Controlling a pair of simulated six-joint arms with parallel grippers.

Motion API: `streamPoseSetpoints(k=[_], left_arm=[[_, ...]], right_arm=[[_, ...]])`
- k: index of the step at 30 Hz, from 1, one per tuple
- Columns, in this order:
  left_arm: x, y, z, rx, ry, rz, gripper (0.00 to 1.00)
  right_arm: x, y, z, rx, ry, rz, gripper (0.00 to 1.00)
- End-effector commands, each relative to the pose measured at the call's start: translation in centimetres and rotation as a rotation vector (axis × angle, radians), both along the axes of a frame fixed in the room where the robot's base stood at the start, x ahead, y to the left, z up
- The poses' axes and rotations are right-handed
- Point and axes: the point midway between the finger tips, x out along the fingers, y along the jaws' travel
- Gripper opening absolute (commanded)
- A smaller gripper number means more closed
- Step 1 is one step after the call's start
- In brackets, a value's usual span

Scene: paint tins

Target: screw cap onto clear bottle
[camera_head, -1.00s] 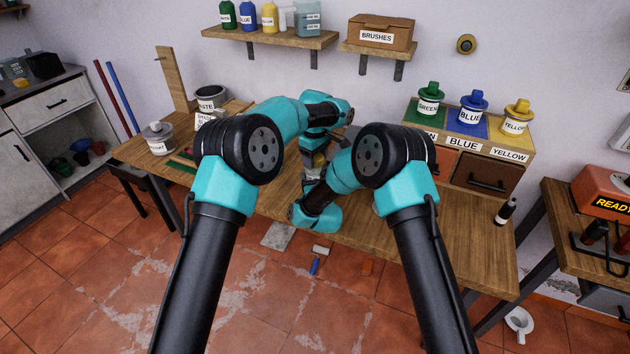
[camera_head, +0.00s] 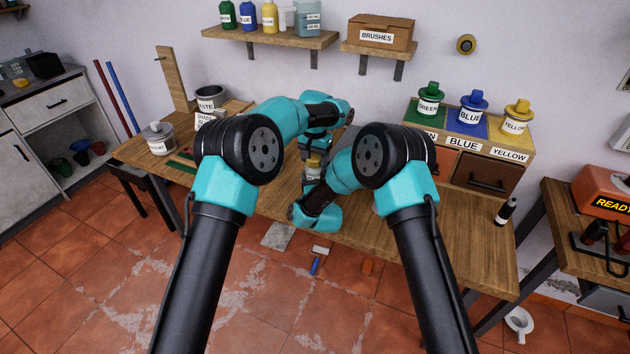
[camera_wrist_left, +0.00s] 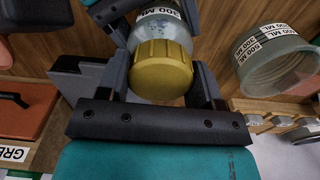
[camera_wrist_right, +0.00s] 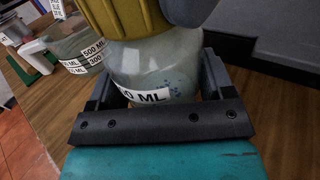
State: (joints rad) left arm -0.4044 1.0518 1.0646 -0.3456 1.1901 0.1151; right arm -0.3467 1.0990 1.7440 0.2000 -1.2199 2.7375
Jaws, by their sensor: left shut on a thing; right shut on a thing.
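A yellow ribbed cap (camera_wrist_left: 160,68) sits on the mouth of the clear bottle (camera_wrist_right: 150,62), which has a white ML label. My left gripper (camera_wrist_left: 162,84) is shut on the cap, one finger on each side. My right gripper (camera_wrist_right: 158,84) is shut on the bottle body below the cap. The cap also shows at the top of the right wrist view (camera_wrist_right: 125,15). In the head view my arms hide most of the bottle and both grippers; a small yellowish bit of the cap (camera_head: 313,162) shows between them. How tightly the cap is seated cannot be told.
A clear measuring cup (camera_wrist_left: 280,68) with ML marks stands near the bottle. Coloured tins stand on the drawer box (camera_head: 484,150) at the back right. A dark small bottle (camera_head: 505,212) stands on the bench's right part, which is otherwise clear. A grey tin (camera_head: 159,138) is at the left.

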Motion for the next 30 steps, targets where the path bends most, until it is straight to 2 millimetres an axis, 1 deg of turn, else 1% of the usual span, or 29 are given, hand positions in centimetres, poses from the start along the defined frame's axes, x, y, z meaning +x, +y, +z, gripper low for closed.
streamPoseSetpoints(k=[3, 20, 21, 25, 26, 30], left_arm=[[0.00, 0.00, -0.01, 0.000, 0.000, -0.152, 0.31], [0.01, 0.00, -0.06, 0.000, 0.000, -0.890, 0.31], [0.01, 0.00, -0.06, 0.000, 0.000, -0.919, 0.31], [0.02, 0.01, -0.06, 0.000, 0.000, -0.911, 0.31], [0.02, 0.01, -0.06, 0.000, 0.000, -0.911, 0.62], [0.02, 0.01, -0.06, 0.000, 0.000, -0.909, 0.75]], right_arm=[[0.02, 0.00, 0.06, 0.000, -0.001, 0.000, 0.09], [0.02, 0.00, 0.06, 0.000, -0.001, 0.000, 0.09], [0.02, -0.01, 0.06, 0.000, -0.001, 0.000, 0.09], [0.02, -0.01, 0.06, 0.000, -0.001, 0.000, 0.09], [0.02, -0.01, 0.06, 0.000, -0.001, 0.000, 0.09], [0.02, -0.01, 0.06, 0.000, -0.001, 0.000, 0.09]])
